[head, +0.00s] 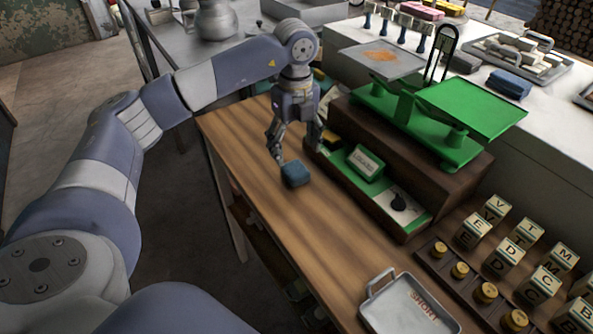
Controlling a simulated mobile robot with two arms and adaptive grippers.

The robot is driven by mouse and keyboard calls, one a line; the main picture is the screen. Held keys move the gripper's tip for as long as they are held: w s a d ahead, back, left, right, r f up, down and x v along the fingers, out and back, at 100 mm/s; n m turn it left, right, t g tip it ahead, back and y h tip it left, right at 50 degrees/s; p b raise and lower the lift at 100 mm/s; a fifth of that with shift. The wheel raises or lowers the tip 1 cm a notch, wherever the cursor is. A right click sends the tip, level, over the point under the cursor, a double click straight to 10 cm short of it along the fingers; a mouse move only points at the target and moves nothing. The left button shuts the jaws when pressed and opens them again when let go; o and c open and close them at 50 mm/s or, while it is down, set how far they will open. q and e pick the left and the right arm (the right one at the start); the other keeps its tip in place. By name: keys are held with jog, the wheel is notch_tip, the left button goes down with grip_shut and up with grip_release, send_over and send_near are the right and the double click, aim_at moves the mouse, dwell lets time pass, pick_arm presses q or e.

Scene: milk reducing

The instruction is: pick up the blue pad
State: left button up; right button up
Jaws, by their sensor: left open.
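A small blue pad (295,174) lies on the wooden table, in front of the green balance scale's base. My left gripper (293,155) points down just above and behind the pad, with its fingers spread apart. One finger comes down close to the pad's left edge, and the other is over toward the scale. I cannot tell whether the near finger touches the pad. Nothing shows between the fingers. My right gripper is not in view.
The green scale (435,105) stands on a dark wooden base right of the gripper. A metal tray (408,305) sits at the table's front. Lettered blocks (476,230) and brass weights (460,270) stand at the right. Bare tabletop (285,225) lies in front of the pad.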

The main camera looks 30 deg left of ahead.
aim_at(295, 168)
pick_arm(q)
jog(key=shift+f, duration=0.95)
notch_tip(295, 168, down, 4)
jog(key=shift+f+p, duration=0.1)
jog(key=shift+p, duration=0.85)
jog(key=shift+f, duration=0.65)
jog(key=c, duration=1.1)
